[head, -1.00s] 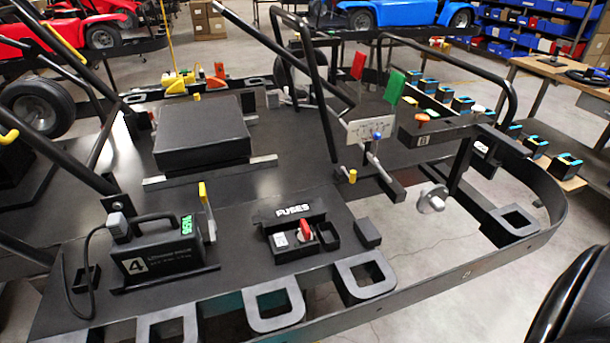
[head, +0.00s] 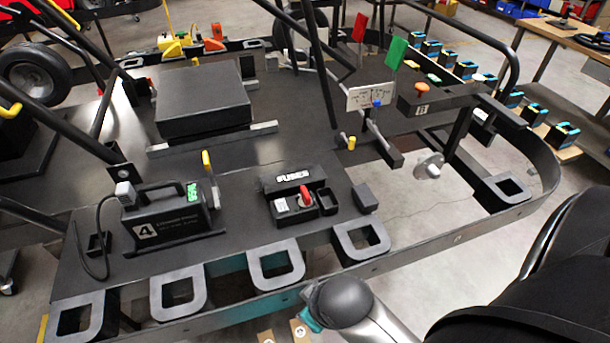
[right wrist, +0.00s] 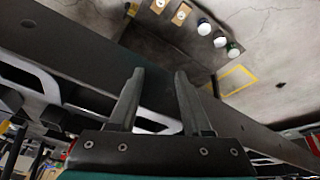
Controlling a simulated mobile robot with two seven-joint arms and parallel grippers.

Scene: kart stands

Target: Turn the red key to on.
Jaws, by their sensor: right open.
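The red key (head: 306,195) sits in a black switch box (head: 293,207) on the kart's dark floor plate, in front of the block marked FUSES (head: 292,177). My right arm comes in at the lower right of the head view, below the kart's near rail; its fingers cannot be made out there. In the right wrist view my right gripper (right wrist: 160,92) is open and empty, with its two fingers against the dark rail (right wrist: 75,52) behind them. The key does not show in the right wrist view. My left gripper is in neither view.
A black battery case marked 4 (head: 165,214) with a cable stands left of the switch box. Square loops (head: 277,265) line the near rail. A small black block (head: 364,197) sits right of the box. A silver knob (head: 429,165) and red and green flags (head: 396,53) are farther right.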

